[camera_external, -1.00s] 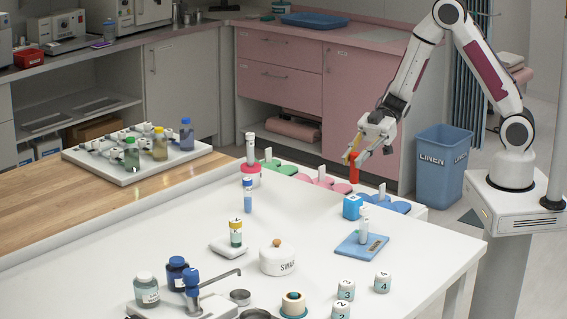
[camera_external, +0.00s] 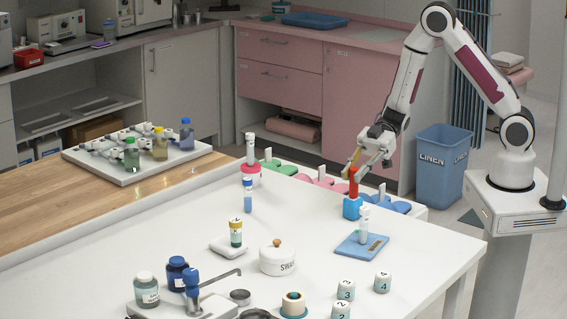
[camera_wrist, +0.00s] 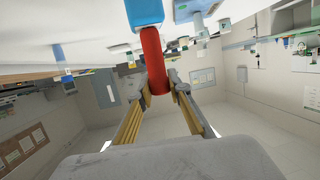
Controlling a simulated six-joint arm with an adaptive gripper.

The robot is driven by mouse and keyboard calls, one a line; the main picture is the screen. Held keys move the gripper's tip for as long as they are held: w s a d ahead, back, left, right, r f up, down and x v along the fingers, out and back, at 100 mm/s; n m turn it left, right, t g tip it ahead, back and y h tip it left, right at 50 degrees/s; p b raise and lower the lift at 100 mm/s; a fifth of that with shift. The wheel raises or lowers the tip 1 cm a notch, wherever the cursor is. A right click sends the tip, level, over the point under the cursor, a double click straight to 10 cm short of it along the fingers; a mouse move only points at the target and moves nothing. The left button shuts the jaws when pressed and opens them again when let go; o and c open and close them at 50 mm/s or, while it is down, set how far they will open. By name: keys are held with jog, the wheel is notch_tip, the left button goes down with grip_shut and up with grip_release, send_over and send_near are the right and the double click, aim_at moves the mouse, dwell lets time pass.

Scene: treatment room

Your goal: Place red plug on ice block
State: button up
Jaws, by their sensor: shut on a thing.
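The red plug (camera_external: 353,183) is upright, right on top of the blue ice block (camera_external: 351,207), and appears to touch it. The block stands on the white table, near its far edge. My gripper (camera_external: 355,172) is shut on the plug, coming in from above and behind. In the wrist view, the fingers (camera_wrist: 158,82) sit on both sides of the red plug (camera_wrist: 152,60). Its far end meets the blue block (camera_wrist: 144,13) at the top of that view. The exact contact face is too small to tell.
A white swab jar (camera_external: 277,261) stands front left.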

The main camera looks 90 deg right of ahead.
jog(key=shift+f, duration=0.1)
jog(key=o, duration=0.6)
dwell(0.3)
jog(key=shift+v, duration=6.05)
jog(key=shift+w, duration=0.15)
